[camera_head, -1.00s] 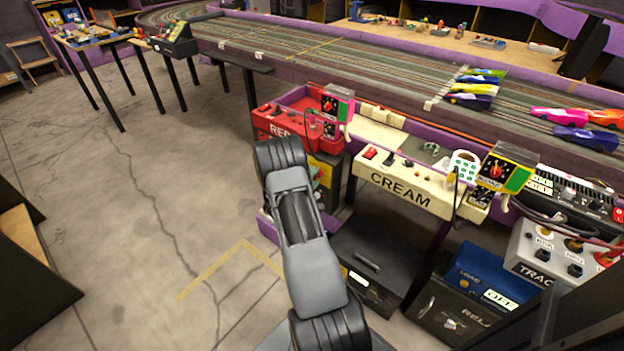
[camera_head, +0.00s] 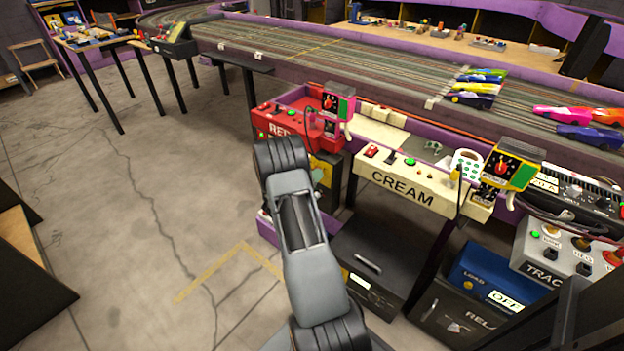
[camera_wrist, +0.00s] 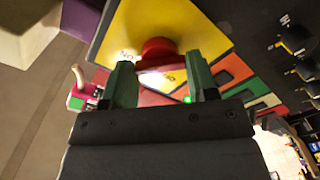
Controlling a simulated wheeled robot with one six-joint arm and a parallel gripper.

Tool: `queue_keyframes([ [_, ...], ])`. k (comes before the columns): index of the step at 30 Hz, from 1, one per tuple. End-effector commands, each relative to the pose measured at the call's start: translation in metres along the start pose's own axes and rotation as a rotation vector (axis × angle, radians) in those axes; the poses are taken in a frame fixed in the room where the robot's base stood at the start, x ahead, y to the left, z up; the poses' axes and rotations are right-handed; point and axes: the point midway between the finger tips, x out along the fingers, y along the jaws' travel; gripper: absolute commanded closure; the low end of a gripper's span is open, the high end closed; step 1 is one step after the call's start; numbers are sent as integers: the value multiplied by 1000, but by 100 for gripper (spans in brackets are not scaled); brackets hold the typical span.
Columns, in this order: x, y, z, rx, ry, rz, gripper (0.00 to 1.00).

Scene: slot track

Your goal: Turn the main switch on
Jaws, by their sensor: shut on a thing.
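The main switch (camera_wrist: 158,48) is a red rotary knob on a yellow plate with partly readable lettering in the wrist view. My gripper (camera_wrist: 163,88) has green fingers, one on each side of the red switch handle, and is shut on it. A green lamp (camera_wrist: 190,99) glows beside the right finger. In the head view a sliver of the yellow plate (camera_head: 325,171) shows under the red station; my arm hides the switch and my gripper there.
A dark box (camera_head: 375,262) stands below. A blue load box (camera_head: 487,279) reads OFF. Open floor (camera_head: 130,220) lies to the left.

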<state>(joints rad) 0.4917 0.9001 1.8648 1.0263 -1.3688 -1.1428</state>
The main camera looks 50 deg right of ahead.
Motion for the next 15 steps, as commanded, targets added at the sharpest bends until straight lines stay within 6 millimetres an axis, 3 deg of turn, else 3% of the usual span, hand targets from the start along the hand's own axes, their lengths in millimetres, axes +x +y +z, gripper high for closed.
queue_keyframes([
  [15,0,0,1,54,-1,-1,70],
])
